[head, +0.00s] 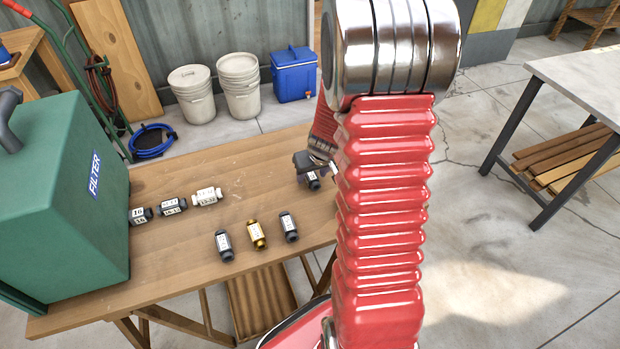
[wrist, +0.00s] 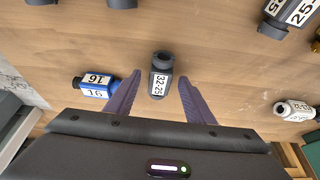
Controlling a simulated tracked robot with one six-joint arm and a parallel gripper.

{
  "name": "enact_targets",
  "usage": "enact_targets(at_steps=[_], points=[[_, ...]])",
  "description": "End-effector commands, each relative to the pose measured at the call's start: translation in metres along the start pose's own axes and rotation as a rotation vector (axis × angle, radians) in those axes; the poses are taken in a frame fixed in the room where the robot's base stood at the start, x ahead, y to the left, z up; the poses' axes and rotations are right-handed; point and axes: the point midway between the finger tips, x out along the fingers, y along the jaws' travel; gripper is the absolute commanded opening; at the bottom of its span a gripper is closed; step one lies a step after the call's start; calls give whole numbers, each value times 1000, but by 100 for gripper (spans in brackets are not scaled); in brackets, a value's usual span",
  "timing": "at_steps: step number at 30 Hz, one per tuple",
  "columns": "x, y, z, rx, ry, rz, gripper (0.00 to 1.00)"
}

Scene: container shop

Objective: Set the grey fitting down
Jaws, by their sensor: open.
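The grey fitting (wrist: 159,70), with a white label reading 32-25, is between the two fingers of my gripper (wrist: 160,86) in the wrist view. A gap shows on each side, so the fingers are apart from it. My gripper is open. In the head view the fitting (head: 314,184) shows below my gripper (head: 308,172), near the right part of the wooden table (head: 180,262). It appears to lie on the tabletop; my arm hides part of this area.
A blue fitting (wrist: 95,87) labelled 16 lies just left of my fingers. Grey fittings (head: 223,245) (head: 289,227), a brass one (head: 256,234) and a white one (head: 207,196) lie on the table. A green FILTER box (head: 62,200) stands at the left. The table's back middle is bare.

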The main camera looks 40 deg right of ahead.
Motion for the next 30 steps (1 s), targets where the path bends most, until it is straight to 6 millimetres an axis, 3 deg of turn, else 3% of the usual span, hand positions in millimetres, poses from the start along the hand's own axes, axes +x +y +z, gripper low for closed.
enact_targets(at_steps=[20,30], points=[[7,0,0,0,-1,0,48],[7,0,0,0,-1,0,25]])
